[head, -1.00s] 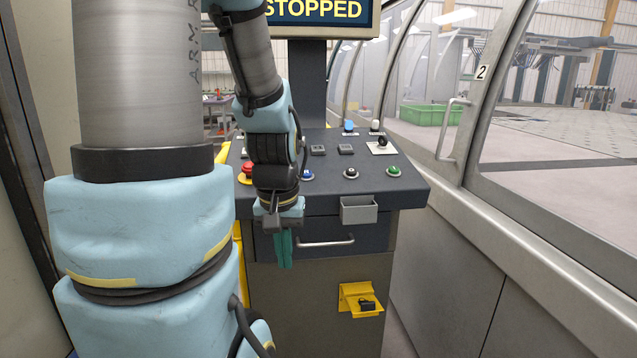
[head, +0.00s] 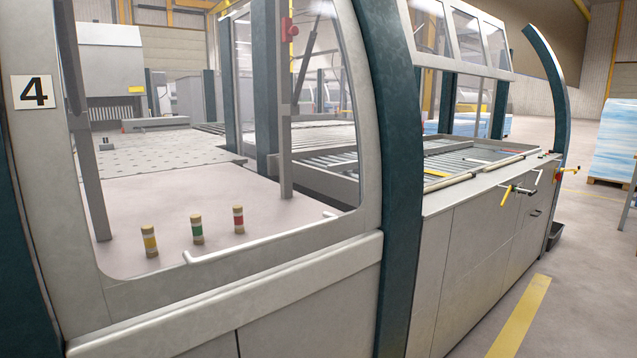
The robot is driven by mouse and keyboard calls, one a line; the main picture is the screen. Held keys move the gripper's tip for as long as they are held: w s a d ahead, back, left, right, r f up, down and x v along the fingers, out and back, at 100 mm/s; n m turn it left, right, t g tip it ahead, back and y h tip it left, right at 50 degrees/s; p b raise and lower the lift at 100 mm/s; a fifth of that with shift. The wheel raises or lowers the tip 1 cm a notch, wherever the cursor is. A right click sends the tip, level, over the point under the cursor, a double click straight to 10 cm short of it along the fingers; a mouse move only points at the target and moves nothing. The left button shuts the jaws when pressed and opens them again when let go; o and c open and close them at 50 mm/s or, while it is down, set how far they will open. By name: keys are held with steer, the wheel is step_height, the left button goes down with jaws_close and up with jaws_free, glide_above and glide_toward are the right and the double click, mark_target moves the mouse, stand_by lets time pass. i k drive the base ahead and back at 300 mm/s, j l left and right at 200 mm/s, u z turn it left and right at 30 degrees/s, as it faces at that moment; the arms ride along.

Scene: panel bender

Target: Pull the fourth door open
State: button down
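The fourth door (head: 200,290) fills the left and middle of the head view. A plate with the number 4 (head: 34,92) is on its frame at the upper left. The door has a large clear window and looks shut. A long white handle bar (head: 260,241) runs along the lower part of the window, slanting up to the right. My gripper and arm are not in view.
Three small banded cylinders, yellow (head: 150,241), green (head: 197,229) and red (head: 239,219), show through the window. A roller table (head: 470,160) with yellow-handled levers (head: 507,194) stands right of a dark curved post (head: 400,150). Floor at the lower right is clear.

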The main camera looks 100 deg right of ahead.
mark_target(84, 301)
steer(key=z, duration=2.1)
steer(key=k+l+z, duration=0.2)
steer(key=l, duration=0.15)
steer(key=k+l+z, duration=0.25)
steer(key=l, duration=0.15)
steer(key=l+z, duration=0.2)
steer(key=l, duration=0.2)
